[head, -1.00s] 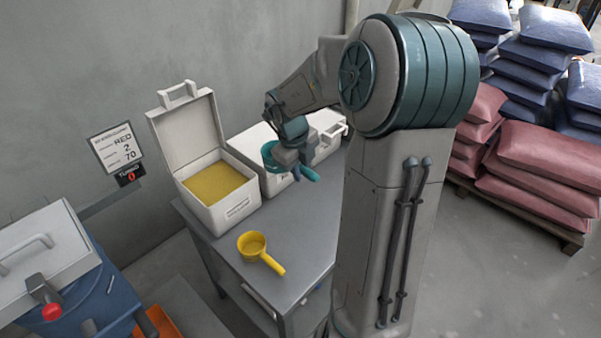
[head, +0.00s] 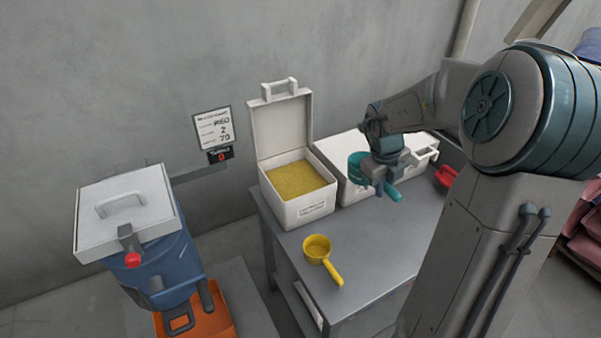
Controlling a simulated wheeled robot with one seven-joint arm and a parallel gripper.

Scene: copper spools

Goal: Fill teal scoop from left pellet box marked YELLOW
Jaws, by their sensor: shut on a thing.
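The left pellet box (head: 310,208) is white, with its lid (head: 281,128) raised against the wall. Yellow pellets (head: 298,180) fill it to near the rim. Its front label is too small to read. My gripper (head: 382,184) is shut on the teal scoop (head: 393,193), which it holds to the right of the open box, in front of a closed white box (head: 352,150). The scoop's teal cup (head: 358,165) shows left of the gripper, partly hidden by it. I cannot tell whether the cup holds anything.
A yellow scoop (head: 318,250) lies on the grey table (head: 282,246) in front of the open box. A red scoop (head: 445,176) is at the right. A blue machine (head: 160,258) with a white lid stands left.

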